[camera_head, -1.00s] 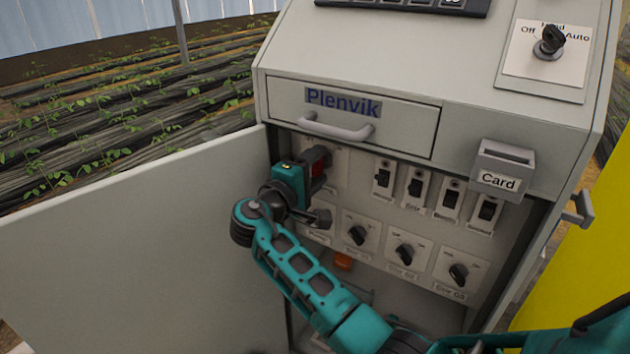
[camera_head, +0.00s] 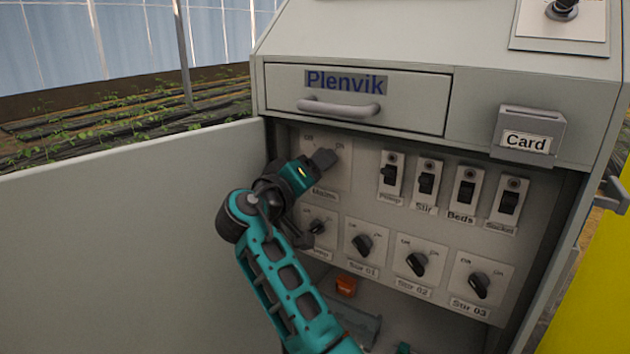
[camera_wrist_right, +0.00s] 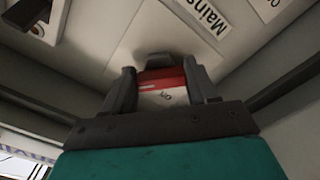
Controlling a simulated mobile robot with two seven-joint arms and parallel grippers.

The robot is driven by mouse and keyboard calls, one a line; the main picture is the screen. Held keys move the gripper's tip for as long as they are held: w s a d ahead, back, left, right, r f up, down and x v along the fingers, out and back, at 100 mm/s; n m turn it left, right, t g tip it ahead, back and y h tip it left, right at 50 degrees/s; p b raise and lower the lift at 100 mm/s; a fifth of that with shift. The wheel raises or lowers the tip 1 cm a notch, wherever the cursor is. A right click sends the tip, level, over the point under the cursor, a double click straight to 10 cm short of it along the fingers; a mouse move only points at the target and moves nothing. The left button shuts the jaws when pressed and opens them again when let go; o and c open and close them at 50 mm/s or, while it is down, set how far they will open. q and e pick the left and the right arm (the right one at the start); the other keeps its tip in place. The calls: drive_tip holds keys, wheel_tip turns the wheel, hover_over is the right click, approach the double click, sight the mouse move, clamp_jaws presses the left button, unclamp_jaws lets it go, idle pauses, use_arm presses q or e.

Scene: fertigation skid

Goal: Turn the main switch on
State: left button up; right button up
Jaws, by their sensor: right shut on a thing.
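The main switch sits on a pale plate (camera_head: 337,179) at the upper left of the open cabinet, with an "On" mark at its upper right and a "Mains" label below. My right gripper (camera_head: 324,159) is at this switch and covers most of it. In the right wrist view, my right gripper (camera_wrist_right: 162,88) is shut on the red main switch handle (camera_wrist_right: 162,75), with one finger on each side. I cannot tell exactly which way the handle points. My left gripper is not in view.
The open door (camera_head: 130,245) stands on the left. Several breakers (camera_head: 427,182) are to the right of the switch, and a row of black knobs (camera_head: 418,263) is below. A drawer with a handle (camera_head: 340,107) and a card holder (camera_head: 528,132) are above.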

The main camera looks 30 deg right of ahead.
drive_tip(key=shift+m, duration=0.3)
idle(0.4)
drive_tip(key=o, duration=1.1)
drive_tip(key=shift+c, duration=0.2)
drive_tip(key=v, duration=1.3)
drive_tip(key=shift+p, duration=0.3)
